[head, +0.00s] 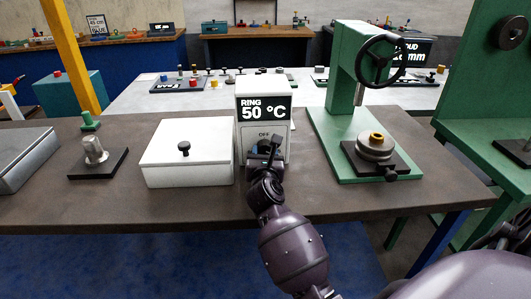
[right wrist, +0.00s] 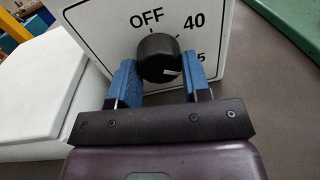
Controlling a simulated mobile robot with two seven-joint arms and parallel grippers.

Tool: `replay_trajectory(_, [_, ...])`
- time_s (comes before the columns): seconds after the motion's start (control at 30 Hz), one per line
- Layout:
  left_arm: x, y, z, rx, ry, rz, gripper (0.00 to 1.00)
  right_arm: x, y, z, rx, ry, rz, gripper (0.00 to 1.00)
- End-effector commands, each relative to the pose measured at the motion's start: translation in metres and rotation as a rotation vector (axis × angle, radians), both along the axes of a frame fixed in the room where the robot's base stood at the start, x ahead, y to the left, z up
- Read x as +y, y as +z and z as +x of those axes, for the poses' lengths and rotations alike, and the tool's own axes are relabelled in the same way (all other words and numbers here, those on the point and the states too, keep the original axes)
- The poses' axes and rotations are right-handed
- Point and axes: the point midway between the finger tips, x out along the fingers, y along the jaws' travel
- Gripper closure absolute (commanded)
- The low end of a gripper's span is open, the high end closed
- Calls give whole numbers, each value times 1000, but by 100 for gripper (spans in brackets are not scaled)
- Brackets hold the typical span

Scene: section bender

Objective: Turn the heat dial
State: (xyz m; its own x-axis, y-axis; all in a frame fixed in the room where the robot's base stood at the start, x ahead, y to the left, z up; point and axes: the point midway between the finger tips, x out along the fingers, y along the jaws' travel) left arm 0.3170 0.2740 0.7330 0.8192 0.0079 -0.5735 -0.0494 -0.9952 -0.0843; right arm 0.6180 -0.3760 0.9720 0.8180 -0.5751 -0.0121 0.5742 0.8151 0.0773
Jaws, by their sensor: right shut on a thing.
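The heat dial is a round black knob (right wrist: 157,55) on the front of a white heater box (head: 264,106). The box's display reads "RING 50 °C". In the right wrist view, "OFF" and "40" are printed on the panel around the knob, with another label partly hidden at the right. A small white mark shows on the knob's lower right. My right gripper (head: 267,150) is at the box's front and hides much of the dial in the head view. Its two blue fingers, in the right wrist view (right wrist: 158,68), are shut on the knob from both sides. My left gripper is out of view.
A white lidded box (head: 188,166) stands just left of the heater. A green press (head: 343,130) with a black handwheel stands to the right. A metal piece on a black base (head: 97,164) is farther left. The brown bench front (head: 210,201) is clear.

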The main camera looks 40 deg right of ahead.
Motion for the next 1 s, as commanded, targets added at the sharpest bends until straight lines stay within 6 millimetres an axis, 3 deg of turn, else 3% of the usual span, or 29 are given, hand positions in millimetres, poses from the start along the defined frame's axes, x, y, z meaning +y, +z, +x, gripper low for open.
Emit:
replay_trajectory(0.1, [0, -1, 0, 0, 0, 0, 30, 0, -1, 0, 2, 0, -1, 80])
replay_trajectory(0.13, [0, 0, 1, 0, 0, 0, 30, 0, -1, 0, 2, 0, -1, 55])
replay_trajectory(0.3, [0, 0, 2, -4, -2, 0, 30, 0, -1, 0, 2, 0, -1, 31])
replay_trajectory(0.67, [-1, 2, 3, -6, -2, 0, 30, 3, 0, -4, 1, 0, -2, 31])
replay_trajectory(1.0, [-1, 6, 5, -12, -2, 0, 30, 35, 0, -50, 3, 0, 1, 31])
